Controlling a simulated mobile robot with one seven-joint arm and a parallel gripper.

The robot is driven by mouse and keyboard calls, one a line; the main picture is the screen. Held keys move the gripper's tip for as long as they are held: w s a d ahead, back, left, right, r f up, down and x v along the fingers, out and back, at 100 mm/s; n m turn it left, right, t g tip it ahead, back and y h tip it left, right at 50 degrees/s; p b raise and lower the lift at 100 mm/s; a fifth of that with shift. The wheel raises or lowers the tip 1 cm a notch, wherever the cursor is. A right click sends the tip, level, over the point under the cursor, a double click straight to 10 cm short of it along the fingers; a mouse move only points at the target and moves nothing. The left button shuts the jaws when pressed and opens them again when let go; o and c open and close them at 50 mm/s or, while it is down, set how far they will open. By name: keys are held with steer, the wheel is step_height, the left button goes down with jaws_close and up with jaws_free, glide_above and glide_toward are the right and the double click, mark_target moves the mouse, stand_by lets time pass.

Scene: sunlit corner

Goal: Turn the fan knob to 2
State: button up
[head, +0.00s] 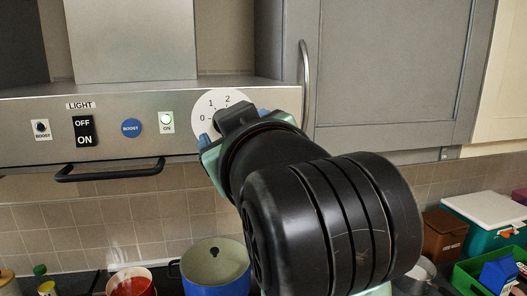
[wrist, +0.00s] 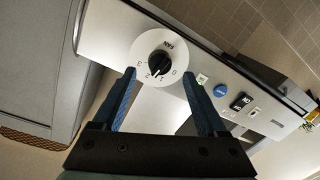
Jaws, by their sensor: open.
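The fan knob (wrist: 159,62) is black and sits in the middle of a round white dial marked FAN on the steel hood panel. In the wrist view the knob lies between and just beyond the fingertips of my gripper (wrist: 159,78), whose blue fingers are apart and empty. I see no contact with the knob. Which number the knob points to is too small to tell. In the head view the dial (head: 207,104) shows 0, 1 and 2 at its upper left. My gripper (head: 234,125) covers the knob and the rest of the dial there.
A black bar handle (head: 110,172) juts below the panel. A cabinet handle (head: 305,85) is close right. A blue pot (head: 212,270) stands below.

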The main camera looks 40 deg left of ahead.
steer(key=b+v, duration=0.2)
steer(key=v, duration=0.7)
steer(key=w+d+r+m+t+h, duration=0.1)
steer(key=d+r+m+t+h, duration=0.2)
steer(key=d+m+t+h, duration=0.4)
steer(key=w+d+r+m+t+h, duration=0.1)
steer(key=d+r+m+t+h, duration=0.2)
steer(key=d, duration=0.9)
steer(key=m+t+h, duration=0.3)
steer(key=m+t, duration=0.2)
steer(key=t, duration=0.1)
steer(key=shift+d+r+t+h, duration=0.35)
steer(key=shift+t+h, duration=0.05)
